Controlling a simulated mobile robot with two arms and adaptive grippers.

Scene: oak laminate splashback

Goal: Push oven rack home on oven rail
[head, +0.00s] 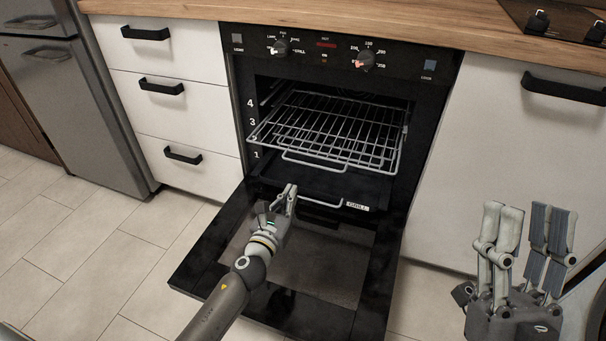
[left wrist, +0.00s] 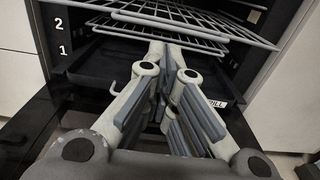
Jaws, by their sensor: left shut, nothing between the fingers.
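The oven rack (head: 335,128) is a silver wire grid in the open oven, with its front part sticking out past the oven front. Its left front corner is near the number 2, and a wire loop hangs at its front. The rack also shows at the top of the left wrist view (left wrist: 185,22). The oven rail (head: 270,97) shows partly on the left inner wall; the rack hides much of it. My left gripper (head: 291,190) is shut and empty, below and in front of the rack, above the open door. My right gripper (head: 528,210) is open and empty, away at the right, fingers up.
The oven door (head: 215,250) is folded down in front. A dark pan with a wire handle (head: 320,203) and a GRILL label lies below the rack. White drawers (head: 165,105) stand left and a white cabinet (head: 510,130) right. The control knobs (head: 366,57) are above the opening.

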